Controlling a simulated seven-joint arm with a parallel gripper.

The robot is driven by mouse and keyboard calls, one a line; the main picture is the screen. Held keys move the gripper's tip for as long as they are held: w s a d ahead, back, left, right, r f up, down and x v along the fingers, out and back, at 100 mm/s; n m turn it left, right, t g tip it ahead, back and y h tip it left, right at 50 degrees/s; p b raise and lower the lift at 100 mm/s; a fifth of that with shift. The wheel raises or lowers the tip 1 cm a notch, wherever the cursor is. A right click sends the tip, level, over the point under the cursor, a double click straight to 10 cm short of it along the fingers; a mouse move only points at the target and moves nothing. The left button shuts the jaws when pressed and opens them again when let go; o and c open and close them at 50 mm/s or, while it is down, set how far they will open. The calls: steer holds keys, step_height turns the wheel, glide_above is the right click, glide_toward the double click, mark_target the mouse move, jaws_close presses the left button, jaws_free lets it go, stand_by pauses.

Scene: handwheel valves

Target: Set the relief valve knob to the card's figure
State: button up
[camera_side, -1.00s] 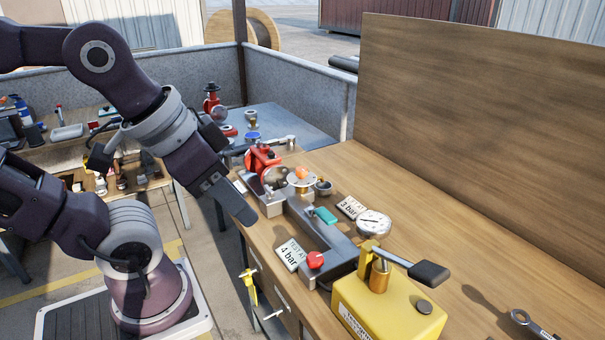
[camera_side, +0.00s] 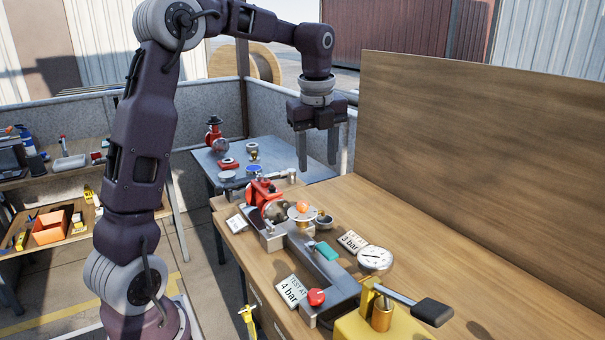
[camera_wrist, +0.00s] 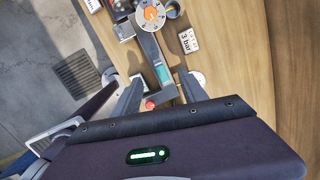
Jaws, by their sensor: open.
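An orange knob (camera_side: 303,207) sits on a round pale dial on the grey fixture; the wrist view shows the knob (camera_wrist: 151,14) and figures around its dial, too small to read. A red knob (camera_side: 316,297) is at the fixture's near end and also shows in the wrist view (camera_wrist: 150,105). A card reading "TEST AT 4 bar" (camera_side: 289,291) lies beside the red knob. A card reading "3 bar" (camera_side: 352,241) lies near the gauge.
A yellow pump (camera_side: 362,325) with a black-ended handle stands in front. A wooden board (camera_side: 480,170) closes the right rear. Bench on the right is mostly clear.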

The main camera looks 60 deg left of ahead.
mark_target(302, 203)
steer(key=w+a+f+m, duration=0.1)
steer(key=a+f+m, duration=0.1)
steer(key=a+f, duration=0.1)
steer(key=w+a+f+m+h, duration=0.1)
steer(key=a+f+m, duration=0.2)
steer(key=a, duration=0.2)
steer(key=w+a+f+m+g, duration=0.1)
steer(key=w+a+f+m, duration=0.1)
steer(key=a, duration=0.3)
steer(key=shift+w+f+m, duration=0.1)
steer(key=shift+f+m, duration=0.4)
steer(key=shift+f, duration=0.35)
steer(key=shift+a+f, duration=0.1)
steer(key=shift+f, duration=3.9)
